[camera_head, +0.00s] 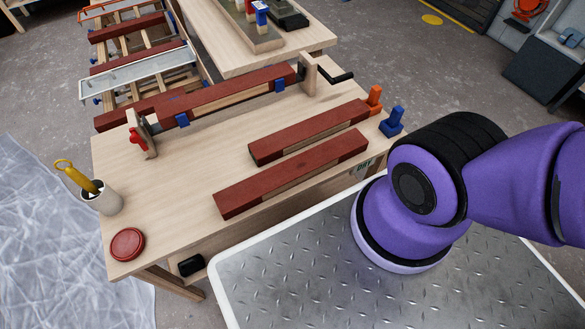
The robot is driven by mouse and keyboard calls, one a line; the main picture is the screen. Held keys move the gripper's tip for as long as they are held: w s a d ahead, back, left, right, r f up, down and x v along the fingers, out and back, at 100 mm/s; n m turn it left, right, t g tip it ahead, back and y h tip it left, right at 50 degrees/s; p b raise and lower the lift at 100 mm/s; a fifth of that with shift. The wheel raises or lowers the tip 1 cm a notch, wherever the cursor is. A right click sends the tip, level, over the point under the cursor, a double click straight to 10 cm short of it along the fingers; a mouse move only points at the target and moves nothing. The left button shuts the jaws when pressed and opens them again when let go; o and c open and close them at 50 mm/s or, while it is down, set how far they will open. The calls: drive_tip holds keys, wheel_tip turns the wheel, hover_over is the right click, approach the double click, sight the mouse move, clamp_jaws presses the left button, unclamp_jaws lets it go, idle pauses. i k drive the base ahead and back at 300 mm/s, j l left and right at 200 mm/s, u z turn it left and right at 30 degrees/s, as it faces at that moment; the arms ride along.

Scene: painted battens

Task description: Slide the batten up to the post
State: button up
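Two dark red battens lie side by side on the wooden table, the nearer one (290,174) and the farther one (309,131). A longer red batten (205,98) lies behind them, held between wooden end pieces, with a blue clip near each end of its bare-wood stretch. Small upright pieces stand by the right ends of the front battens: an orange one (374,99) and a blue one (392,121). I cannot tell which upright is the post; a wooden upright (308,74) also stands at the long batten's right end. My gripper is out of view; only my purple arm shows at right.
The table (170,190) is bare left of the front battens. A white cup (103,199) with a yellow-handled tool and a round red lid (127,244) are at its left edge. A rack of battens (140,58) stands behind. A white-rimmed metal plate (222,277) is in front.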

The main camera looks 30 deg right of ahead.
sight(232, 201)
drive_tip(key=l, duration=0.3)
drive_tip(key=k+l+u, duration=0.1)
drive_tip(key=l, duration=0.2)
drive_tip(key=u, duration=1.65)
